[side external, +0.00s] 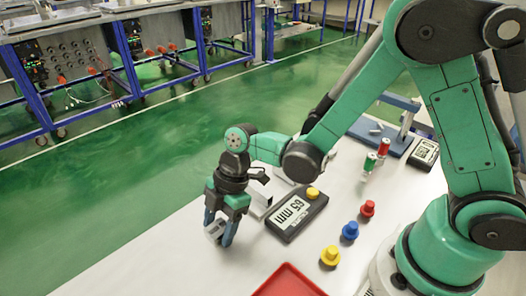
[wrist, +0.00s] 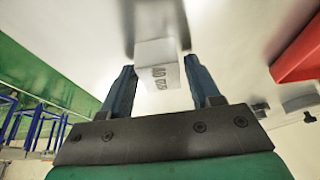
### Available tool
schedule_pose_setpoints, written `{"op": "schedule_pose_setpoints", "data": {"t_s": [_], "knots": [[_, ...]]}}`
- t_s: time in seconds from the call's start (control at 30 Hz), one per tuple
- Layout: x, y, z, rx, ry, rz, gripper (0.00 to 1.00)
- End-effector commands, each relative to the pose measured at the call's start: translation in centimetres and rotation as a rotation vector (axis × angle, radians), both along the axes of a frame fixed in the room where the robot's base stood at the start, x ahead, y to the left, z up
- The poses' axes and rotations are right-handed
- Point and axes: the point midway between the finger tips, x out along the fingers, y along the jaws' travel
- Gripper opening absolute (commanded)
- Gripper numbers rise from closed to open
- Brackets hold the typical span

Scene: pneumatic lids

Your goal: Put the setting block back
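The setting block (wrist: 160,68) is a small pale block with dark printed marking, partly legible as "40". The block appears slightly above the table; exact clearance cannot be told. The fingers hide part of it.
A dark display unit (side external: 293,216) reading "65 mm" with a yellow button stands right of my gripper, a pale block-like part (side external: 259,205) beside it. A red tray (side external: 288,282) is at the front. Yellow (side external: 330,257), blue (side external: 350,231) and red (side external: 367,208) knobbed pieces stand rightward.

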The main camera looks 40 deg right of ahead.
Motion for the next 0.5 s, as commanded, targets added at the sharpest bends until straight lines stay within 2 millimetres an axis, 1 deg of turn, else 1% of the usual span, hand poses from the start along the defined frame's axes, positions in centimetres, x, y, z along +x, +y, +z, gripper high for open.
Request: {"op": "schedule_pose_setpoints", "data": {"t_s": [0.37, 0.5], "knots": [[-0.01, 0.01, 0.11, 0.000, 0.000, 0.000, 0.73], [0.02, -0.26, 0.94, 0.000, 0.000, -0.002, 0.73]]}}
